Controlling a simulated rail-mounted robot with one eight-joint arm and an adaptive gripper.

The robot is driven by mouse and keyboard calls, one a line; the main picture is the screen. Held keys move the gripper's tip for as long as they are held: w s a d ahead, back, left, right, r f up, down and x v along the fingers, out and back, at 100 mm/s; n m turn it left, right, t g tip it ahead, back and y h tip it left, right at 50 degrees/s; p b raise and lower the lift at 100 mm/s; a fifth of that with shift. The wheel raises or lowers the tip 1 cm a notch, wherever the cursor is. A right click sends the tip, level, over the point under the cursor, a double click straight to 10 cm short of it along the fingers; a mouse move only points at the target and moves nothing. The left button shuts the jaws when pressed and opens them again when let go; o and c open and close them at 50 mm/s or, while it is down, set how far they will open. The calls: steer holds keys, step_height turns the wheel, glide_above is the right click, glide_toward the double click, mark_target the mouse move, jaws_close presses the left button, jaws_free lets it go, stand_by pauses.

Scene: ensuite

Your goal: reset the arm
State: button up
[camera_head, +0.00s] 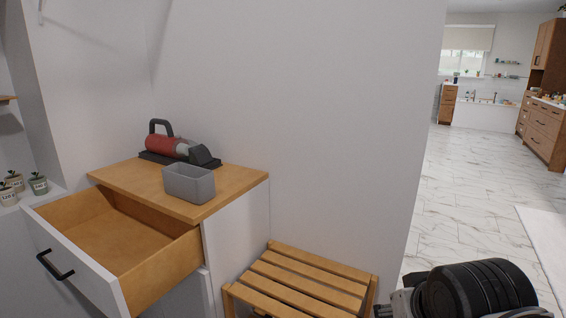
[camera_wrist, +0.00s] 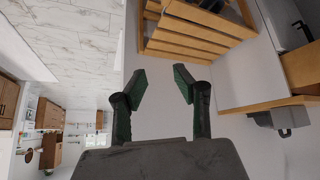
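My gripper (camera_wrist: 161,82) shows in the wrist view with its two dark green finger pads well apart and nothing between them. In the head view, a black part of my arm (camera_head: 470,290) shows at the lower right, beside the slatted stool (camera_head: 303,282). The fingers are not visible in that view.
A wooden-topped cabinet (camera_head: 235,185) has an empty open drawer (camera_head: 115,240). On it are a grey bin (camera_head: 188,185) and a red handheld vacuum (camera_head: 170,145). Small potted plants (camera_head: 38,184) stand left. A wall (camera_head: 320,110) rises behind; marble-look floor (camera_head: 465,190) is open at right.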

step_height(320, 180, up, 14)
steer(key=s+p, duration=0.2)
steer(key=p, duration=1.3)
steer(key=shift+s, duration=0.25)
